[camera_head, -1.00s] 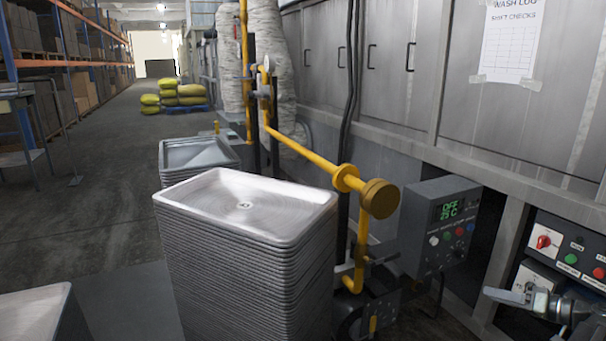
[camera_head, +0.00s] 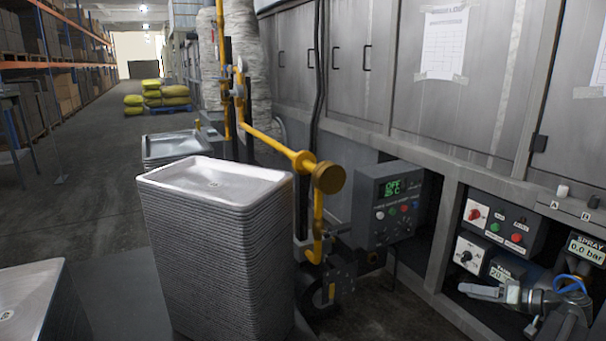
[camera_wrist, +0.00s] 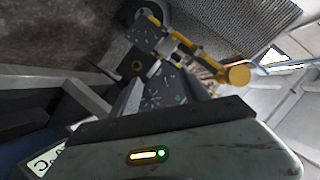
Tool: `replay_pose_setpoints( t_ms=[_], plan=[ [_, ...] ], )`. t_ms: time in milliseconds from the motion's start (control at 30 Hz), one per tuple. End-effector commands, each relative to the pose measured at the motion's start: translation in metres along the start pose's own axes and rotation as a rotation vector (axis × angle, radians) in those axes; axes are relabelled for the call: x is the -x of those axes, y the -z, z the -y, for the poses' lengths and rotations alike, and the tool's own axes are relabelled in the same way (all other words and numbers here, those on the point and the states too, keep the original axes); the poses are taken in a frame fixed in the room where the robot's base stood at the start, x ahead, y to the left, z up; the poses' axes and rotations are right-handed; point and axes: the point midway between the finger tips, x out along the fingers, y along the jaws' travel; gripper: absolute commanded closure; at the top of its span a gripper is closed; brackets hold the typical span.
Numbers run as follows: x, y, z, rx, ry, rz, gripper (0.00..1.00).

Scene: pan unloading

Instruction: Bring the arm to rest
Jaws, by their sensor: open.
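My gripper (camera_wrist: 160,125) fills the bottom of the wrist view as a wide grey body with a dark front edge and a lit yellow and green indicator. It is open and nothing is seen in it; its fingertips are hard to make out. My arm does not show clearly in the head view. In the wrist view, the grey control box (camera_wrist: 165,88) and the yellow pipe's round end (camera_wrist: 238,75) lie beyond my gripper, with no contact seen.
A tall stack of metal pans (camera_head: 215,245) stands left of the yellow pipe (camera_head: 270,140). Another pan stack (camera_head: 172,145) is behind it, and a pan (camera_head: 25,295) is at lower left. The control box (camera_head: 385,205) and a valve (camera_head: 510,293) are at right.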

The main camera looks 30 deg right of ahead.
Motion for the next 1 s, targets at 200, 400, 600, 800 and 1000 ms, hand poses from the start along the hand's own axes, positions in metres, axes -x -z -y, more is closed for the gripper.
replay_pose_setpoints(
  t_ms=[200,400,600,800,1000],
  plan=[
    [-0.047,-0.005,0.024,-0.027,0.003,0.099,0.46],
    [-0.108,-0.019,0.060,-0.056,-0.004,0.240,0.46],
    [-0.191,-0.051,0.123,-0.074,-0.041,0.458,0.46],
    [-0.285,-0.119,0.234,-0.031,-0.172,0.776,0.46],
    [-0.332,-0.190,0.337,0.106,-0.358,0.996,0.46]
  ],
)
